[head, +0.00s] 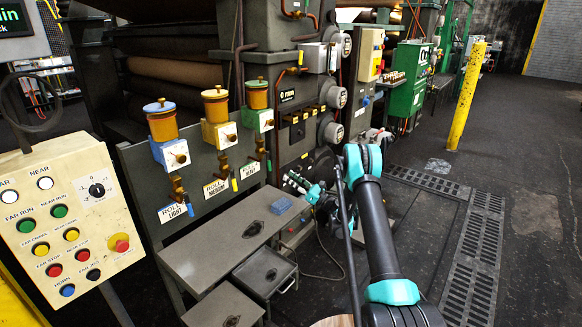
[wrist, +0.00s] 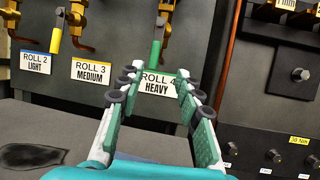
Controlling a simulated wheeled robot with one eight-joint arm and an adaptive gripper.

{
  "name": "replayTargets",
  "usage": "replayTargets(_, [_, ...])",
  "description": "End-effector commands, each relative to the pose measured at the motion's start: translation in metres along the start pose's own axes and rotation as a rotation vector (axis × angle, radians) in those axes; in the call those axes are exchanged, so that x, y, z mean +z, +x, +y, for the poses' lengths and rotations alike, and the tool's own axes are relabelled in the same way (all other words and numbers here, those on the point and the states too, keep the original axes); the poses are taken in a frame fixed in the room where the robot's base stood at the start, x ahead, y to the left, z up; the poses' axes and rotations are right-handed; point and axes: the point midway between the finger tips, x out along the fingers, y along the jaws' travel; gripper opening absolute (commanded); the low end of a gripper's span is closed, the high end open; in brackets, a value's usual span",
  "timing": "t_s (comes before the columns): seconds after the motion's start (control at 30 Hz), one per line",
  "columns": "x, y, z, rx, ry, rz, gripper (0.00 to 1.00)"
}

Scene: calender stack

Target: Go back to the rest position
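My gripper (wrist: 157,72) is open in the wrist view. Its two green-padded fingers stand apart with nothing held between them. They point at the dark panel with the white ROLL 4 HEAVY label (wrist: 158,84), which shows behind the gap. A green handle (wrist: 156,53) hangs above that label, beyond the fingertips. In the head view my gripper (head: 297,181) is near the right end of the panel, above the grey bench (head: 215,246). My arm reaches forward to it from the lower right, and the fingers are small and partly hard to make out there.
A control box (head: 75,222) with coloured buttons stands at left. A blue item (head: 282,205) lies on the bench, with a grey tray (head: 265,272) lower down. A yellow post (head: 465,96) stands at right. The dark floor (head: 530,200) at right is clear beyond the grating (head: 470,268).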

Motion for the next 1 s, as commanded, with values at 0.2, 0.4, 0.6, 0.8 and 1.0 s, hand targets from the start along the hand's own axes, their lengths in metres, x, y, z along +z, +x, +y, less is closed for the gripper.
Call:
replayTargets(0.2, [0.072,0.015,-0.035,-0.192,0.181,-0.060,0.35])
replayTargets(0.4, [0.151,0.013,-0.069,-0.438,0.447,-0.168,0.35])
replayTargets(0.6, [0.213,-0.011,-0.084,-0.666,0.725,-0.305,0.35])
replayTargets(0.8, [0.254,-0.052,-0.077,-0.882,1.007,-0.466,0.35])
replayTargets(1.0, [0.274,-0.105,-0.045,-1.090,1.285,-0.650,0.35])
